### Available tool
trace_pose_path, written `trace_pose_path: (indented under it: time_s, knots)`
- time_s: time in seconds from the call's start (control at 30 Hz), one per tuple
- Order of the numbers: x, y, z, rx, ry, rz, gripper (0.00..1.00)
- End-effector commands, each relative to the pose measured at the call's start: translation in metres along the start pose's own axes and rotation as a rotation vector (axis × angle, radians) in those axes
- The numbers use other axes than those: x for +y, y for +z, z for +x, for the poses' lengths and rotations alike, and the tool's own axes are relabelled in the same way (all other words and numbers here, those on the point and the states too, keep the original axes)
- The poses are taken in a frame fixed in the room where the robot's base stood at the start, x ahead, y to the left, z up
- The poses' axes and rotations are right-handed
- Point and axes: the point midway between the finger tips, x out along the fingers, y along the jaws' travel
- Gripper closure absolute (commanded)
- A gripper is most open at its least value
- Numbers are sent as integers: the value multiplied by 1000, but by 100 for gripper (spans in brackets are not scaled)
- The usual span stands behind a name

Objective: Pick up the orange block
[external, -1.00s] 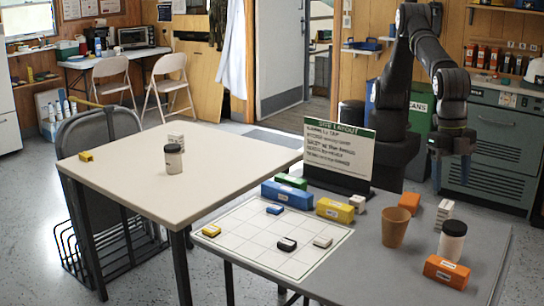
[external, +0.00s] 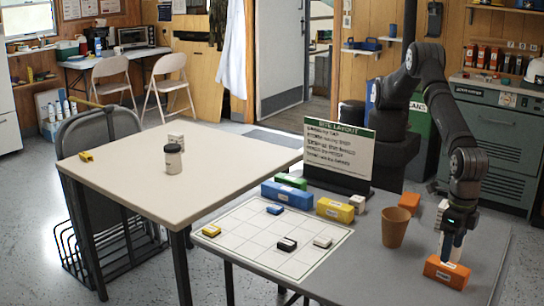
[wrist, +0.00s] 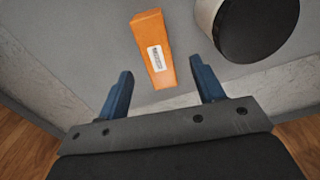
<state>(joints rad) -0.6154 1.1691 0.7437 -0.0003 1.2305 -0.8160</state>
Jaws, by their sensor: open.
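An orange block (external: 446,273) with a white label lies near the front right of the grey table. It also shows in the wrist view (wrist: 155,52), ahead of and roughly between my fingers, not touching them. My gripper (external: 452,246) points down just above and behind this block in the external view. In the wrist view my gripper (wrist: 164,88) has its two blue fingers apart with nothing between them. A second orange block (external: 409,201) stands farther back, partly hidden by the cup.
A black-lidded jar (wrist: 262,22) stands close beside the block; my gripper mostly hides it externally. A gridded sheet (external: 265,247) with small blocks lies left.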

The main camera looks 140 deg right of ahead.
Motion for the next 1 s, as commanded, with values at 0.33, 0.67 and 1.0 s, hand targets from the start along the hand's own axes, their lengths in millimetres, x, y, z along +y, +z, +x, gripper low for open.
trace_pose_path:
  time_s: [0.33, 0.67, 1.0]
  knots:
    - [2, -1, 25, 0, -1, 1, 38]
    - [5, -2, 64, 2, 2, 1, 38]
    - [5, -2, 64, 1, 2, 1, 70]
